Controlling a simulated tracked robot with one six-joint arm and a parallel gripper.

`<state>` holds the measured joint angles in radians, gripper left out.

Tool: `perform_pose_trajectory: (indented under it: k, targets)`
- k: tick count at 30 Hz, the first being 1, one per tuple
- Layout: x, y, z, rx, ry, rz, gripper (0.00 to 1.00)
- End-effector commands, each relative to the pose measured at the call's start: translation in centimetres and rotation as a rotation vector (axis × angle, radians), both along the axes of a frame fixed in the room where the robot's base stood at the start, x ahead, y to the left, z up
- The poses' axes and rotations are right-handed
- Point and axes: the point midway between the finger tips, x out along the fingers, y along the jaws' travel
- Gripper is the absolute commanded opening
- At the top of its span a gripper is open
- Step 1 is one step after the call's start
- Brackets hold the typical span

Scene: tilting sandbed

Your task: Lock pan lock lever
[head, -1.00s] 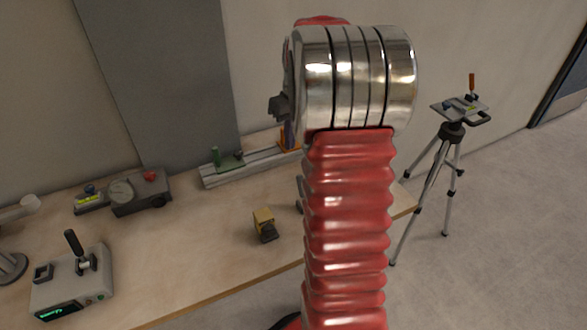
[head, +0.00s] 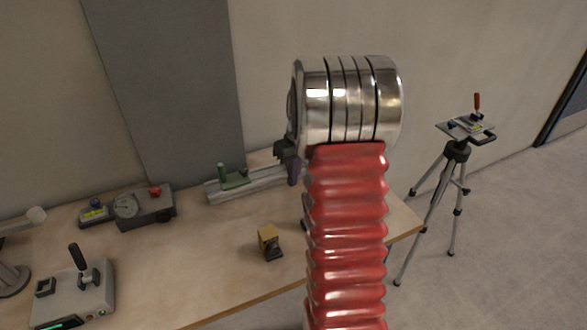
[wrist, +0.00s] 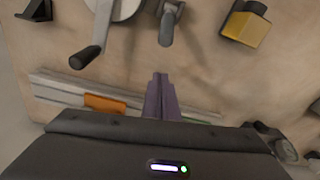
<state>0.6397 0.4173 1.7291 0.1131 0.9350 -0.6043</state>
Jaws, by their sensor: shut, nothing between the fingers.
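My gripper (wrist: 160,97) is shut and empty, its two purple fingers together above the bench in the wrist view. In the head view it is partly hidden by my arm (head: 290,165). Two levers show at the top of the wrist view: a dark-handled lever (wrist: 87,55) on a round grey disc (wrist: 120,8), and a shorter grey lever (wrist: 167,26) right of it. Both are apart from the fingertips. I cannot tell which is the pan lock lever. My arm hides this bench area in the head view. A tripod (head: 457,152) with an orange-handled plate (head: 468,128) stands at right.
A yellow block (head: 269,241) sits on the bench (head: 200,265). A grey rail (head: 258,183) with a green piece lies at the back. A dial box (head: 143,207) and a lever box (head: 78,290) are at left. The bench between them is clear.

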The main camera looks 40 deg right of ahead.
Motion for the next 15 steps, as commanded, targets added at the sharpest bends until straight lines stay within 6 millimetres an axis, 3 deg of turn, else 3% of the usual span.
perform_pose_trajectory:
  k: [6, 15]
  targets:
    - [0.1, 0.1, -2.3, 0.001, 0.002, 0.000, 0.00]
    - [-2.8, 0.3, -1.4, -0.001, -0.001, -0.001, 0.00]
